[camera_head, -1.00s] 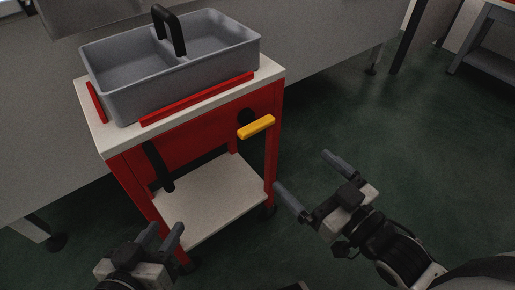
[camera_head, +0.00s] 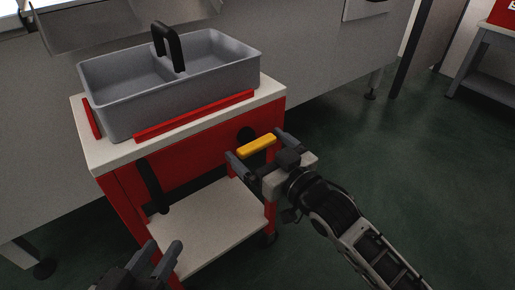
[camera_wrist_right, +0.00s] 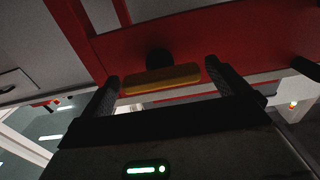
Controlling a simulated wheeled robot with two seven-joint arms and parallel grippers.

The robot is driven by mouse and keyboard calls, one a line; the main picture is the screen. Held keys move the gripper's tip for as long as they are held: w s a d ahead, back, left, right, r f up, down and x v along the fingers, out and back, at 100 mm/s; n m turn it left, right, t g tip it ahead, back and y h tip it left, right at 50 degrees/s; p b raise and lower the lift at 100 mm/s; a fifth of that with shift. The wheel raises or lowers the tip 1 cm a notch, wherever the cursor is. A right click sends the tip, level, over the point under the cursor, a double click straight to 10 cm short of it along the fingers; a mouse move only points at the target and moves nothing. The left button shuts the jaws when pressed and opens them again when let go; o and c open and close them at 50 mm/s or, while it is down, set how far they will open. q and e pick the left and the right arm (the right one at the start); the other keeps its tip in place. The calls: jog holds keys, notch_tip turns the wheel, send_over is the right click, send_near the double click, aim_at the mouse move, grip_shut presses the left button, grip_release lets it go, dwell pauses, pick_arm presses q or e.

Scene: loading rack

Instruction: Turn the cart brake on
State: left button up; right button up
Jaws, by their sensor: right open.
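The red cart (camera_head: 190,170) has a yellow brake handle (camera_head: 257,146) on a black round hub (camera_head: 246,134) on its front. My right gripper (camera_head: 255,146) is open, its two fingers on either side of the yellow handle in the head view. In the right wrist view the yellow handle (camera_wrist_right: 162,79) lies across the space between the open fingers (camera_wrist_right: 162,85), with the black hub (camera_wrist_right: 158,57) behind it. I cannot tell whether a finger touches it. My left gripper (camera_head: 163,256) is low at the bottom left, fingers apart, with nothing seen between them.
A grey divided tray (camera_head: 120,110) with a black handle stands on the cart's white top (camera_head: 103,155). A black bar (camera_head: 152,186) hangs at the cart's front left, above a white lower shelf (camera_head: 215,225). Green floor (camera_head: 400,190) to the right is clear.

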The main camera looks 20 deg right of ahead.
pick_arm(q)
jog(key=shift+r, duration=0.25)
pick_arm(e)
jog(key=shift+w+a, duration=0.2)
jog(key=shift+w, duration=0.25)
jog(key=c, duration=0.9)
